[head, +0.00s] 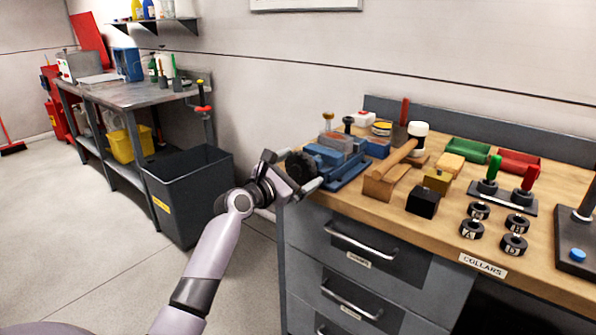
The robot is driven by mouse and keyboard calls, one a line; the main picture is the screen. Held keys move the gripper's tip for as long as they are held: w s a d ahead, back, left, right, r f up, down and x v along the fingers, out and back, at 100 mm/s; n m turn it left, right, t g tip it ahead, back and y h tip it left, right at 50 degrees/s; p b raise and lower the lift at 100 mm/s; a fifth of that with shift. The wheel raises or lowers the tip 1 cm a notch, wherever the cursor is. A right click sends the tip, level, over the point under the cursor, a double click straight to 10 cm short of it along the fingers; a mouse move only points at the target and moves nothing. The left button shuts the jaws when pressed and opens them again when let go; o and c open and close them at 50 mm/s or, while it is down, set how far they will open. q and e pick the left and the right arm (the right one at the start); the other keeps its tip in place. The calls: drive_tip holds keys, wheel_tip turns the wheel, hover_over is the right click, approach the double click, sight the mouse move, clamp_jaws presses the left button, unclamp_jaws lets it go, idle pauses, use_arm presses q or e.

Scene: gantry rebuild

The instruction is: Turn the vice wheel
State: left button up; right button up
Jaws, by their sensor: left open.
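The vice (338,157) is blue with a grey top and sits at the left end of the wooden workbench (400,212). Its dark round wheel (300,167) faces left, over the bench's left edge. My left gripper (294,176) is open and right at the wheel, with its fingers to the left of and below it. I cannot tell whether the fingers touch the wheel. Part of the wheel is hidden behind the gripper. My right gripper is not in view.
A mallet (400,157) rests on a wooden block just right of the vice. Black and yellow blocks, several collars (472,229) and two levers (489,170) stand farther right. A dark bin (190,195) stands on the floor to the left. Drawer handles (360,242) stick out below.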

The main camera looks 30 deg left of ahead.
use_arm(q)
drive_tip(key=shift+w, duration=0.1)
drive_tip(key=c, duration=0.8)
drive_tip(key=shift+o, duration=0.3)
drive_tip(key=shift+m, duration=0.3)
